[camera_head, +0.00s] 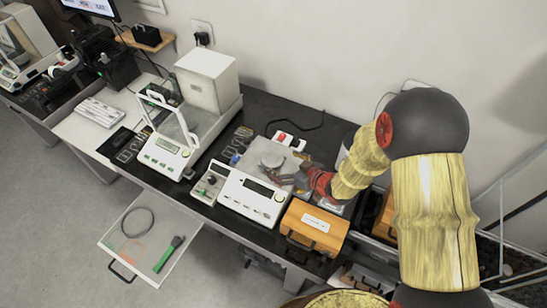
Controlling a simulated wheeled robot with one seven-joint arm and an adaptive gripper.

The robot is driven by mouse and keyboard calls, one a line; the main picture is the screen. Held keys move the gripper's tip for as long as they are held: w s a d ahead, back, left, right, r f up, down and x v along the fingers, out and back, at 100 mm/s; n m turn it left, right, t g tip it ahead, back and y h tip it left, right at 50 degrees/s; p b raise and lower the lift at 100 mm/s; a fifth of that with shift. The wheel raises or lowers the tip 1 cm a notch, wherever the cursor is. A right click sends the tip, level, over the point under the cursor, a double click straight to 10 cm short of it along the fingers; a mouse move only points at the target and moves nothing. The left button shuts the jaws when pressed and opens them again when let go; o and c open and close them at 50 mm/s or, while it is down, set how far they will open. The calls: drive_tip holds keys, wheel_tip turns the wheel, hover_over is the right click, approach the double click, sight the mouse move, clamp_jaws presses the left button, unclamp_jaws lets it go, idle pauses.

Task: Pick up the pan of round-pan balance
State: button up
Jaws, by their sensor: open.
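The round-pan balance (255,196) is a white unit with a dark display on the black table. The fingers are apart. They partly overlap the pan in this view, and I cannot tell whether they touch it.
A glass-shielded balance (170,150) stands to the left, with a small control box (209,183) beside it. A wooden box (314,226) stands close in front of my wrist. An open drawer (150,240) juts out at lower left. The wall is behind.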

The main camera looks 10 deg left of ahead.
sight(273, 158)
drive_tip(key=x, duration=0.2)
drive_tip(key=b+x, duration=0.1)
drive_tip(key=x, duration=0.1)
drive_tip(key=shift+w+f, duration=0.1)
drive_tip(key=shift+f, duration=0.35)
drive_tip(key=shift+w+a+f, duration=0.2)
drive_tip(key=shift+w+a, duration=0.1)
drive_tip(key=shift+w, duration=0.05)
drive_tip(key=shift+c, duration=1.4)
drive_tip(key=c, duration=1)
